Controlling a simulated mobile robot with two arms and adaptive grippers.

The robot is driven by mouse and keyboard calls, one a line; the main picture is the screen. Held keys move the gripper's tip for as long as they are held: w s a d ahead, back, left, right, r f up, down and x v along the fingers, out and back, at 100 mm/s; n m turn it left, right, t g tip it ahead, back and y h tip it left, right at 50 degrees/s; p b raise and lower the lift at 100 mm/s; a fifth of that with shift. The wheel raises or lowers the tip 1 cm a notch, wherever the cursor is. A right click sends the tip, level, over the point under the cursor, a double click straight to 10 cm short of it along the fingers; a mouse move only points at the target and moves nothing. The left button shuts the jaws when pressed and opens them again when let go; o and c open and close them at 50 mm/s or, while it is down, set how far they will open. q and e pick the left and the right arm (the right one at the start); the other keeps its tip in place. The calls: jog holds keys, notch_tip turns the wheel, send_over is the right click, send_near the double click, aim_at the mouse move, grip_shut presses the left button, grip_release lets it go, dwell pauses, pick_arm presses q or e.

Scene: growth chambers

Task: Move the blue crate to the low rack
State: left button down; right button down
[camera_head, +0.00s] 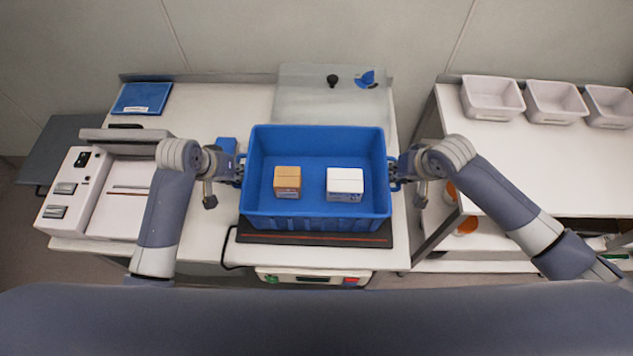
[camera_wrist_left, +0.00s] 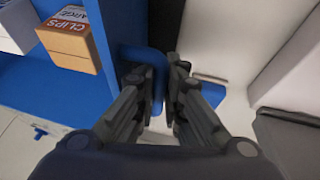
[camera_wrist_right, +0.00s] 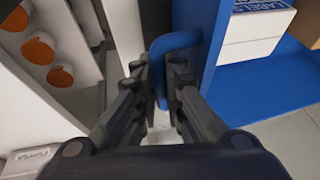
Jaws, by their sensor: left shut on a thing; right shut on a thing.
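The blue crate (camera_head: 315,222) is in the middle of the head view, over a black mat on the bench. It holds a brown box (camera_head: 287,180) and a white box (camera_head: 345,181). My left gripper (camera_head: 238,170) is shut on the crate's left handle, which shows in the left wrist view (camera_wrist_left: 157,75). My right gripper (camera_head: 395,172) is shut on the right handle, which shows in the right wrist view (camera_wrist_right: 160,70). The crate looks level. I cannot tell whether it touches the mat. The rack (camera_head: 540,165) stands at the right, with an upper and a lower shelf.
The black mat (camera_head: 315,240) has a red line. A white device (camera_head: 80,200) stands on the left of the bench, with a blue tray (camera_head: 142,98) behind it. White bins (camera_head: 492,98) line the rack's top. Orange-lidded items (camera_head: 467,226) sit on its lower shelf.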

pick_arm(q)
jog(key=shift+r, duration=0.2)
pick_arm(e)
jog(key=shift+w+r, duration=0.1)
jog(key=shift+r, duration=0.15)
